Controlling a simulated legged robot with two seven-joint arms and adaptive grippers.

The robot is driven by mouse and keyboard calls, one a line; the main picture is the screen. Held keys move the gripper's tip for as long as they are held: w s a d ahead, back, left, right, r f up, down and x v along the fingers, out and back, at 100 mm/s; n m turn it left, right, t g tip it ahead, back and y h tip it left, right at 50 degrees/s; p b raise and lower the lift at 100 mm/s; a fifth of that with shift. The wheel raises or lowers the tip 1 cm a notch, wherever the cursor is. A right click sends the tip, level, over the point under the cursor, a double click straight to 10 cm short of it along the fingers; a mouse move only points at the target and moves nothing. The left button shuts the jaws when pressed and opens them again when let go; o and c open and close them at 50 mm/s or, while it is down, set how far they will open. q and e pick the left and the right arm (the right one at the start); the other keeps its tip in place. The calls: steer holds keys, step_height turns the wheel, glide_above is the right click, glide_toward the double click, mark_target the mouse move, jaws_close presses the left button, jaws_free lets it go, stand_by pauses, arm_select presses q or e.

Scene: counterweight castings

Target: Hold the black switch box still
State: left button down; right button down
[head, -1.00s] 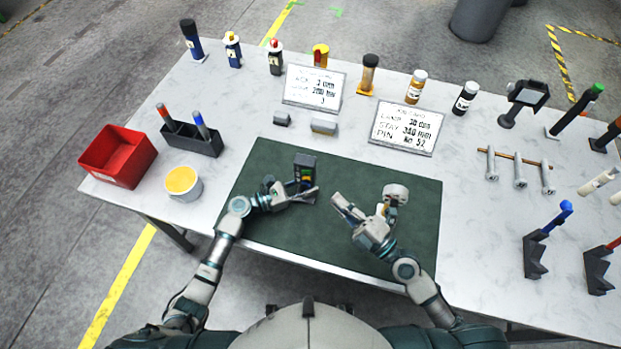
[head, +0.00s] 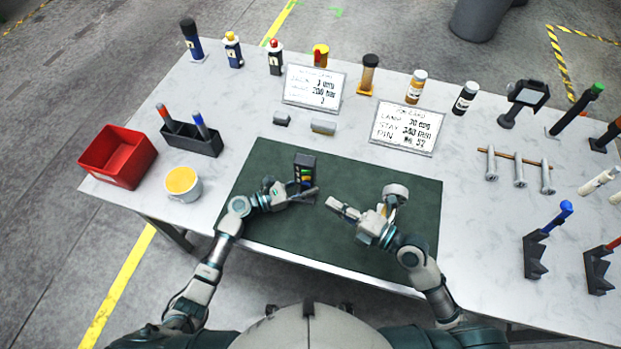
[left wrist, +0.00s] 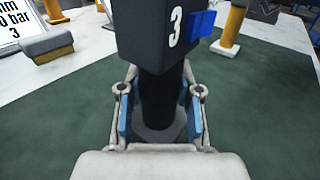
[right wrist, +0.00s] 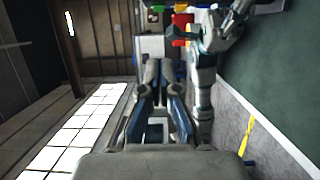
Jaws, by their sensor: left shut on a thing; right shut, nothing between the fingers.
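The black switch box (head: 305,163) stands upright on the green mat (head: 400,255), with coloured switches on its near side. The left wrist view shows the box (left wrist: 150,30) close up, with a white 3 and a blue switch, on a dark round post (left wrist: 158,98) with a wider foot. My left gripper (head: 312,195) is shut on this post below the box, one blue-padded finger (left wrist: 158,110) on each side. My right gripper (head: 332,204) is shut and empty, to the right of the box and apart from it. Its closed fingers show in the right wrist view (right wrist: 157,75).
A pale round thing (head: 397,191), partly hidden, is behind my right wrist. Two printed cards (head: 314,87) (head: 407,127) and two small grey blocks (head: 282,119) (head: 323,127) lie behind the mat. A red bin (head: 118,156) and a yellow-topped tub (head: 183,184) are at left.

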arm_select(q)
steer(key=shift+f, duration=0.1)
arm_select(e)
steer(key=w+a, duration=0.6)
steer(key=w, duration=0.1)
steer(key=shift+w, duration=0.3)
steer(key=shift+w+a, duration=0.1)
steer(key=shift+h, duration=0.3)
steer(key=s+d, duration=0.4)
steer(key=s, duration=0.8)
steer(key=shift+s+d, duration=0.2)
steer(key=shift+d, duration=0.05)
